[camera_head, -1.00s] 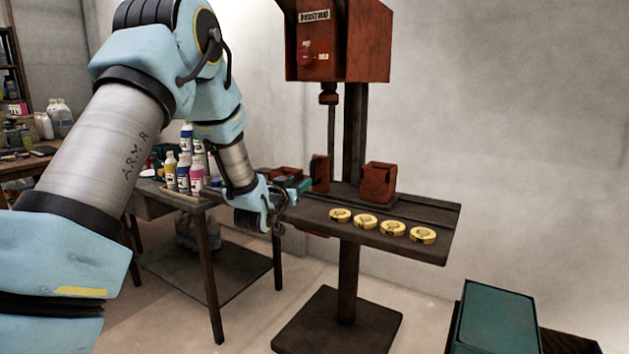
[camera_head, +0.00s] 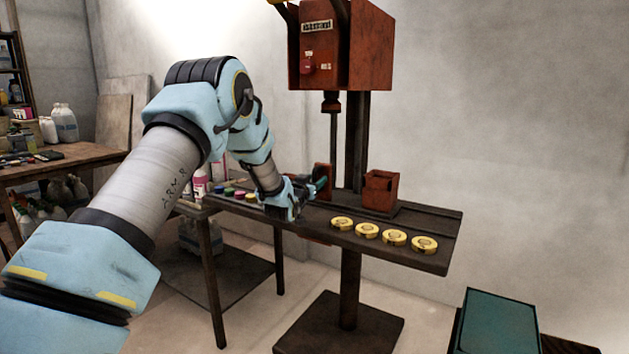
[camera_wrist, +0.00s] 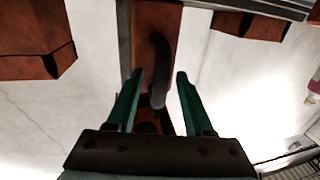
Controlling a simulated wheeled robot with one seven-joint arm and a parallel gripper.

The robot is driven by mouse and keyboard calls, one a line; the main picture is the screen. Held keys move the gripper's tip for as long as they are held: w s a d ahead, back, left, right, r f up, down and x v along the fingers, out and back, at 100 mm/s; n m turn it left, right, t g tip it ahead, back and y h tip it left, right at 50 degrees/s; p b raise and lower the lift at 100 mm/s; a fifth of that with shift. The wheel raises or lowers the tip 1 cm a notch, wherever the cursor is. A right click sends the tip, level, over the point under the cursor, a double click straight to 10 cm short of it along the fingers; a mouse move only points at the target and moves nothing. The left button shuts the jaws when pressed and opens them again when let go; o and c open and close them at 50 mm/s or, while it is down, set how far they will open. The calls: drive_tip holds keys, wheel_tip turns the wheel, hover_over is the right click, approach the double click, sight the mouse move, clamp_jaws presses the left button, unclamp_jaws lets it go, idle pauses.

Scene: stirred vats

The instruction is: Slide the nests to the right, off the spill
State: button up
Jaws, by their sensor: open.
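Nothing in view is plainly a nest or a spill. Several yellow round pieces (camera_head: 368,231) stand in a row along the front of the dark machine table (camera_head: 420,258); whether these are the nests I cannot tell. My gripper (camera_head: 322,182) is at the left end of that table, left of the yellow pieces and beside an upright rust-red part (camera_head: 324,172). In the wrist view my gripper (camera_wrist: 156,74) is open, its two teal fingers apart. Between and beyond them is a dark elongated piece (camera_wrist: 160,62) against a rust-red surface. Contact cannot be told.
A rust-red open box (camera_head: 380,190) stands behind the yellow pieces. The column and red machine head (camera_head: 345,45) rise behind the table. A bench with coloured pieces (camera_head: 240,195) adjoins at left. A teal-topped box (camera_head: 497,322) stands lower right.

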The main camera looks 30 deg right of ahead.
clamp_jaws()
idle(0.3)
idle(1.1)
